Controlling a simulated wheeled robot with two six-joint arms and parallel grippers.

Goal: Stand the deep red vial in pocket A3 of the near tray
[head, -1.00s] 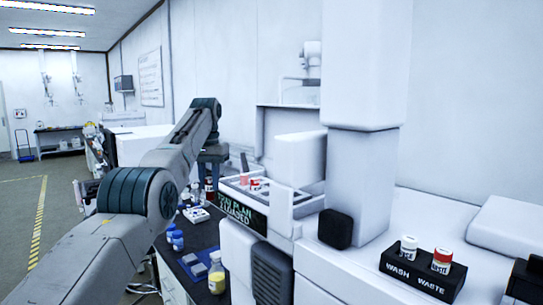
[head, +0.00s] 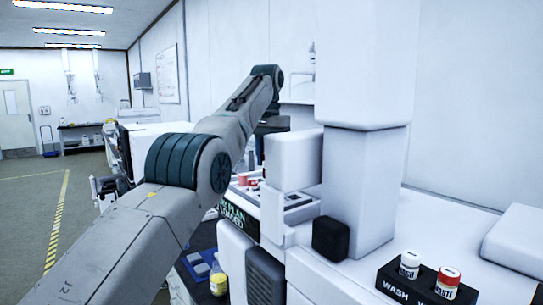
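The tray (head: 292,200) sits in the open white instrument drawer, partly hidden by a white block and by my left arm. Red-capped and reddish vials (head: 253,184) stand at its left side; they are too small to tell which is the deep red one. Pocket labels such as A3 cannot be read. My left arm reaches in from the left, and its wrist with the gripper (head: 258,152) points down above the tray area. Its fingers are mostly hidden, so its opening and any held vial cannot be made out. My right gripper does not show.
The white block (head: 291,160) and a thick white column (head: 362,190) stand right of the tray. A black holder (head: 418,290) marked WASH and WASTE carries a white-capped and a red-capped bottle. A yellow jar (head: 218,284) is on the dark bench at lower left.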

